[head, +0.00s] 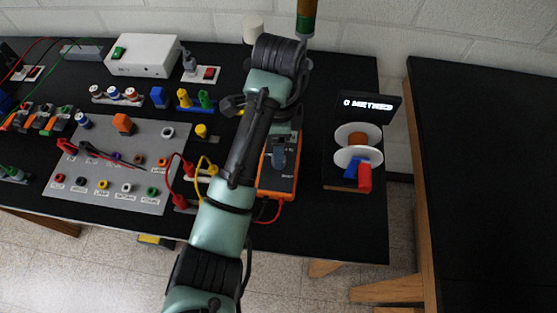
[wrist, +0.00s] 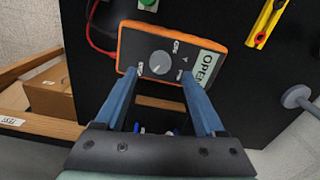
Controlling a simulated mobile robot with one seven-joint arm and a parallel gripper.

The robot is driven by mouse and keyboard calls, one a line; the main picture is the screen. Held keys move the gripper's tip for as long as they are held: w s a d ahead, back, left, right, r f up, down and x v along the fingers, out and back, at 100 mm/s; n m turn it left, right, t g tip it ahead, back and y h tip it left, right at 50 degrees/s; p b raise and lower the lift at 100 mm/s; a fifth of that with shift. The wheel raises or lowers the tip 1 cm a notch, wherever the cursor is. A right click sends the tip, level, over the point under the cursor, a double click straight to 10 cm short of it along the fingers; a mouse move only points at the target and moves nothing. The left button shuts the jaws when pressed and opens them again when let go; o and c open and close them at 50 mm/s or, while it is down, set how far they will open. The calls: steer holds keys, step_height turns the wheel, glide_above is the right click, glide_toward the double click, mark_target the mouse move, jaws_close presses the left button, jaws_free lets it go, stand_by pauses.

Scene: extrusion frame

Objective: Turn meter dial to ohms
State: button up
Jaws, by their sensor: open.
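The multimeter (head: 291,180) is an orange-edged meter lying on the black table, partly hidden behind my arm in the head view. In the wrist view the multimeter (wrist: 205,55) shows a grey face, a screen reading "OPEN" and a round light dial (wrist: 160,61) with labels around it. The dial's pointer is too small to read. My gripper (wrist: 158,82) is open, its two blue fingers reaching toward the meter on either side of the dial. Whether they touch the meter I cannot tell. In the head view my gripper (head: 279,155) is over the meter and mostly covered by my arm.
A grey panel (head: 100,195) with coloured sockets and plugged leads lies left of the meter. Right of it stands a spool unit (head: 352,186) with a small sign. A white box (head: 145,56) is at the back. A red lead (head: 272,215) runs from the meter's near end.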

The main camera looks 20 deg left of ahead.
steer(key=shift+f+p, duration=0.3)
steer(key=shift+f, duration=2.1)
jaws_close()
